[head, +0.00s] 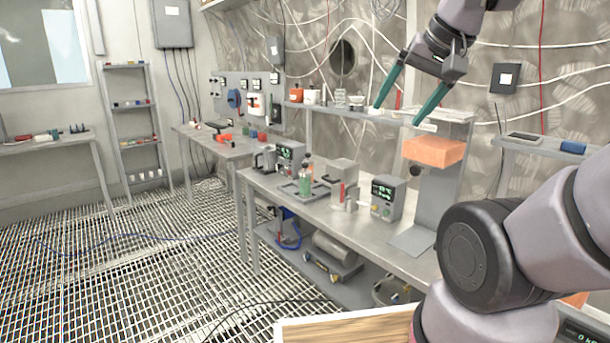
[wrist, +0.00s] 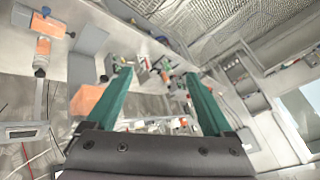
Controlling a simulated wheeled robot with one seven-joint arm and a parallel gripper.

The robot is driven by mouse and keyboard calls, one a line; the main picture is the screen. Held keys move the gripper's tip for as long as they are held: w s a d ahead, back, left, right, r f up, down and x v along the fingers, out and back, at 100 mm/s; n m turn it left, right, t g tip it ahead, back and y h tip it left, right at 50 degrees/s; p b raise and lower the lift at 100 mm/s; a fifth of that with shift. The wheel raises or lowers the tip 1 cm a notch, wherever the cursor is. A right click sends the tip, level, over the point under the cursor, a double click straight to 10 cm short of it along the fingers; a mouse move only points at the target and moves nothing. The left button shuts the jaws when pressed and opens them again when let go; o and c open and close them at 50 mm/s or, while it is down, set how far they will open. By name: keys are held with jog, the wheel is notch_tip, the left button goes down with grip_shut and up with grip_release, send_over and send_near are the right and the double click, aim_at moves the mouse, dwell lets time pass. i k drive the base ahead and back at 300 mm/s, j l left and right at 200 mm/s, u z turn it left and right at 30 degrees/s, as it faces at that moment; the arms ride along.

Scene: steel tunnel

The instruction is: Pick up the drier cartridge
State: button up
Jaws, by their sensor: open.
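My gripper (head: 396,115) is raised above the back of the middle bench in the head view, with its two teal fingers spread and nothing between them. In the wrist view the open fingers (wrist: 156,73) reach over small, blurred bench items. I cannot tell for sure which thing is the drier cartridge. Small upright bottles and cylinders (head: 306,180) stand on the bench, well below and left of the gripper. A grey cylinder (head: 338,248) lies on the lower shelf.
The middle bench (head: 410,243) holds a grey device with a display (head: 387,198) and a frame with an orange block (head: 433,150), close below the gripper. A narrow upper shelf (head: 340,112) carries small jars. Another bench (head: 225,148) stands farther left. The grating floor (head: 150,255) is mostly clear.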

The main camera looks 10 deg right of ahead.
aim_at(311, 161)
jog(key=i+j, duration=0.3)
jog(key=i, duration=0.25)
jog(key=i+j, duration=0.3)
jog(key=i, duration=0.2)
jog(key=i+j, duration=0.35)
jog(key=i, duration=0.2)
